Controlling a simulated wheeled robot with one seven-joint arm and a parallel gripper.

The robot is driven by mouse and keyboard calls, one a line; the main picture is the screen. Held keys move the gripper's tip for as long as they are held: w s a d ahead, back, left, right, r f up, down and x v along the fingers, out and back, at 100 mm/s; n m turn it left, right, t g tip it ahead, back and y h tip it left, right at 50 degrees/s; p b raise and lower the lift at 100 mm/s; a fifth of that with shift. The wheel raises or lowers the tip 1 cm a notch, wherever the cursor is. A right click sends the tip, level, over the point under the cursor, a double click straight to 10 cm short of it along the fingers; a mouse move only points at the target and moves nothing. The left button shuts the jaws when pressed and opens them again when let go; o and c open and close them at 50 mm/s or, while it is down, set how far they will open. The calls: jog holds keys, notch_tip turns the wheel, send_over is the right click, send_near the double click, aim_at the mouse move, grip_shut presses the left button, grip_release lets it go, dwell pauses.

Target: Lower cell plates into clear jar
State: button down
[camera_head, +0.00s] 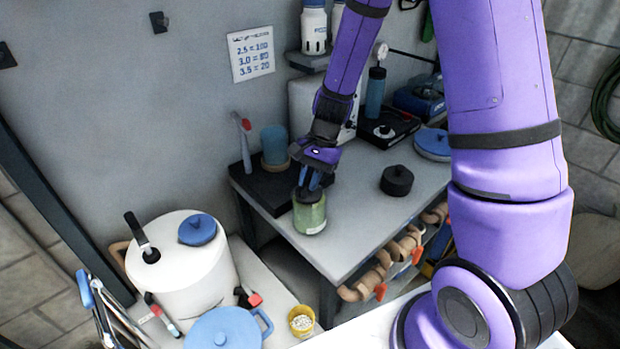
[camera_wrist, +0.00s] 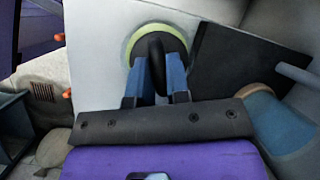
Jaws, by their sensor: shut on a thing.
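The clear jar (camera_head: 310,216), tinted green, stands upright near the front left corner of the grey bench. My gripper (camera_head: 313,182) is directly above its mouth, pointing down. Its blue fingers are shut on a dark piece, which I take to be the cell plates (camera_head: 304,194). In the wrist view the dark handle of the cell plates (camera_wrist: 155,48) shows between my fingertips (camera_wrist: 158,75). The jar's yellow-green rim (camera_wrist: 134,38) surrounds the dark piece there. How deep the plates sit inside the jar is hidden.
A black lid with a knob (camera_head: 397,181) lies right of the jar on the bench (camera_head: 368,214). A blue cup (camera_head: 275,145) and a red-topped stick (camera_head: 243,140) stand on a black block behind left. Bare bench separates jar and lid. A white vessel (camera_head: 185,265) stands at lower left.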

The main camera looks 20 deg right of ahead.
jog(key=c, duration=1)
grip_release()
jog(key=v, duration=1)
jog(key=shift+w+d+r, duration=0.1)
jog(key=shift+d+r, duration=0.05)
jog(key=shift+r, duration=0.15)
